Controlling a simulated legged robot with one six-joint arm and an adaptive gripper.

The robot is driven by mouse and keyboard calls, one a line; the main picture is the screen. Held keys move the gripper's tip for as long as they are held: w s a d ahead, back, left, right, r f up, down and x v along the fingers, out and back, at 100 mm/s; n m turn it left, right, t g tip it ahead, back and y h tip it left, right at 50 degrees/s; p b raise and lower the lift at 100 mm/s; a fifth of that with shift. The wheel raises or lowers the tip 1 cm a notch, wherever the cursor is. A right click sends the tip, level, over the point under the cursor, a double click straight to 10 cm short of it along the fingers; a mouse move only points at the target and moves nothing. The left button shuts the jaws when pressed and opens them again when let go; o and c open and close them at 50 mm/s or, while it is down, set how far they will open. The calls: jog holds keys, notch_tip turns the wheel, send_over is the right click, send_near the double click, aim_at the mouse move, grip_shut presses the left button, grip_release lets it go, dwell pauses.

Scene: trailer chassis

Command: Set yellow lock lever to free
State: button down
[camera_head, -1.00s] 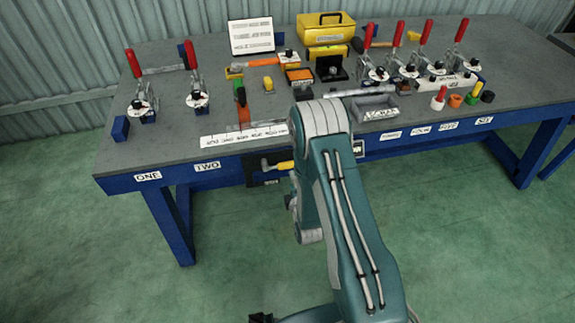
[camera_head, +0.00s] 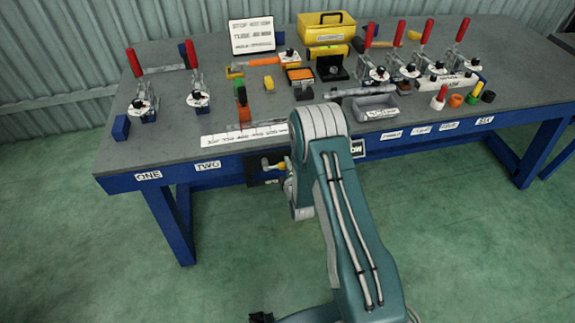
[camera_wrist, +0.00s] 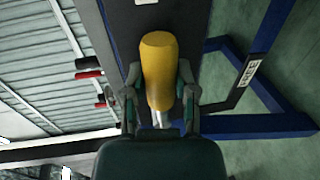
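The yellow lock lever (camera_head: 282,166) is on a dark panel at the table's front edge. In the head view a grey metal part shows at its left, and my arm hides much of its right side. In the wrist view its yellow handle (camera_wrist: 159,68) stands between the fingers of my gripper (camera_wrist: 160,88), with a silver shaft below it. The fingers lie close along both sides of the handle. I cannot tell whether they touch it. In the head view my gripper is hidden behind my arm.
The blue-framed table (camera_head: 165,75) carries several red-handled clamps, a yellow toolbox (camera_head: 326,35), a grey tray (camera_head: 376,110) and a white sign (camera_head: 252,36). A partly hidden sign (camera_head: 357,147) is on the front edge right of my arm. The green floor in front is open.

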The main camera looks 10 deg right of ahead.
jog(key=shift+f, duration=0.15)
jog(key=shift+a+f+m+t+y, duration=0.2)
jog(key=shift+a+f+m+y, duration=0.25)
jog(key=shift+a+f+m, duration=1.3)
jog(key=shift+a+f+m+t+y, duration=0.25)
jog(key=shift+f+m+y, duration=0.35)
jog(key=shift+m, duration=2.4)
jog(key=shift+a+f+m+t+y, duration=0.15)
jog(key=shift+a+f+m+y, duration=0.2)
jog(key=shift+a+f+m, duration=1.4)
jog(key=shift+d+r+m, duration=0.4)
jog(key=shift+d+m, duration=0.3)
jog(key=shift+s, duration=0.1)
jog(key=shift+c, duration=2.2)
grip_release()
jog(key=shift+o, duration=0.2)
jog(key=shift+r, duration=0.1)
